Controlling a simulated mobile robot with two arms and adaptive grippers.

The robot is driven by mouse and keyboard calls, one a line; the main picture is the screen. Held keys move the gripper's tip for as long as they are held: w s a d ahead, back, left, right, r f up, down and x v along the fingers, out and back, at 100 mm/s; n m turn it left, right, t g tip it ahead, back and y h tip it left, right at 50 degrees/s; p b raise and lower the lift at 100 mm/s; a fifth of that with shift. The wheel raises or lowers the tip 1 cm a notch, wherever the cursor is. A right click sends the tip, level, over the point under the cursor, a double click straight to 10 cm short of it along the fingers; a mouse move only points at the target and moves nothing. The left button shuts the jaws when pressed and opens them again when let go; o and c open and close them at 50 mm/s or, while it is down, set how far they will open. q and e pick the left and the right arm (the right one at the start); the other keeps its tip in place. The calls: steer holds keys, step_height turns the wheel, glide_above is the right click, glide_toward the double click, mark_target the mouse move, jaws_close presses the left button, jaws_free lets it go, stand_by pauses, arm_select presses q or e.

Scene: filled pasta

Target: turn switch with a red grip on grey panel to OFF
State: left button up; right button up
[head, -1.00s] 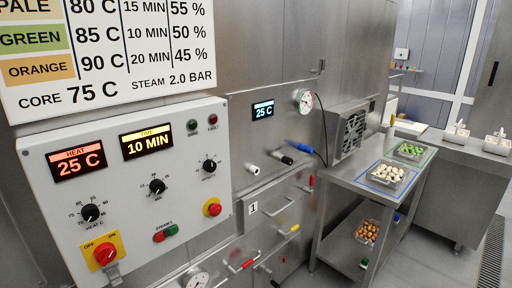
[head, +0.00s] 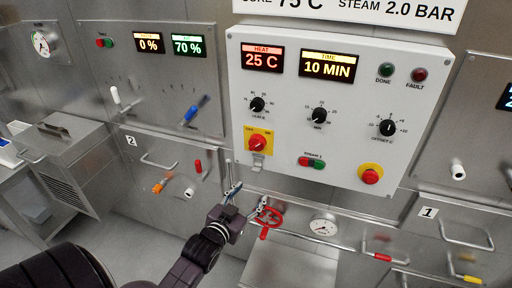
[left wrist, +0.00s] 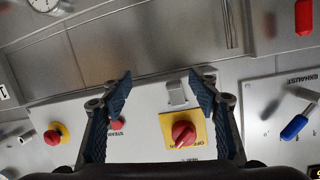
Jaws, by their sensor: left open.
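The switch with a red grip (head: 257,143) sits on a yellow plate at the lower left of the light grey control panel (head: 290,125). A metal hasp hangs under the plate. My left gripper (head: 250,196) is open and empty, below the panel's lower left corner, its fingers pointing up toward the wall, apart from the switch. The left wrist view shows the red grip (left wrist: 184,132) upside down, between the two open fingers (left wrist: 161,78) and nearer the right one. My right gripper is in neither view.
A red handwheel (head: 268,217) and a gauge (head: 323,227) are just below the panel, close to my left gripper. A red stop button (head: 370,176) and red-green buttons (head: 311,162) share the panel. A blue-handled lever (head: 190,113) stands out at left.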

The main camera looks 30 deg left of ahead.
mark_target(254, 147)
arm_select(q)
step_height(254, 147, up, 13)
steer(key=a+t+y, duration=0.1)
steer(key=a+t, duration=0.1)
steer(key=w, duration=0.1)
steer(key=w+p, duration=0.1)
steer(key=w, duration=0.3)
steer(key=shift+w+a+r+p, duration=0.25)
steer(key=shift+p, duration=0.05)
steer(key=shift+w+a+f+t, duration=0.15)
steer(key=shift+w+t, duration=0.15)
steer(key=shift+w, duration=0.4)
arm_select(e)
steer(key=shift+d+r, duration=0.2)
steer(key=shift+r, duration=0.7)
arm_select(q)
steer(key=shift+c, duration=0.6)
steer(key=c, duration=1)
